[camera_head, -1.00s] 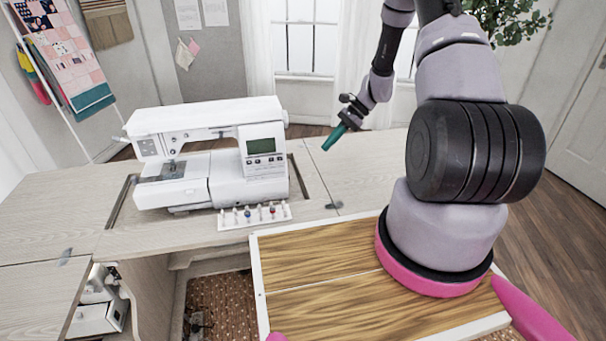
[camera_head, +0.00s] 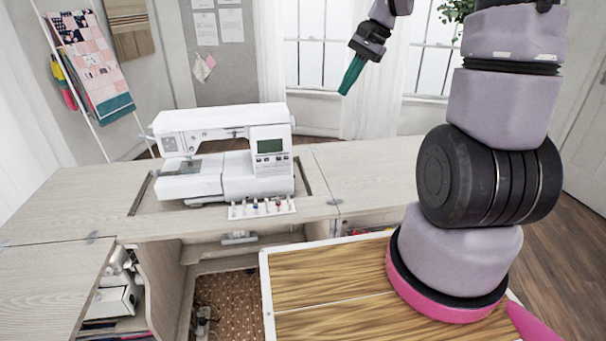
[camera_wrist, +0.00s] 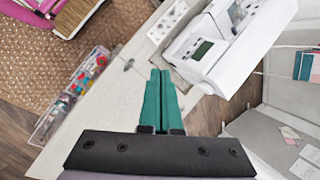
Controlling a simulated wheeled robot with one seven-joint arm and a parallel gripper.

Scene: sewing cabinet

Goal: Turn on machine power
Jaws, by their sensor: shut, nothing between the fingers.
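The machine's power switch cannot be made out in either view. My gripper (camera_head: 350,78) has green fingers and hangs in the air to the right of and above the machine, apart from it. In the wrist view my gripper (camera_wrist: 160,75) has its two fingers together with nothing between them.
A white tray of spools (camera_head: 262,208) lies at the cabinet's front edge before the machine. A clear box of coloured items (camera_wrist: 75,95) is on the floor side. The cabinet top (camera_head: 375,155) right of the machine is bare. A quilt rack (camera_head: 85,65) stands at left.

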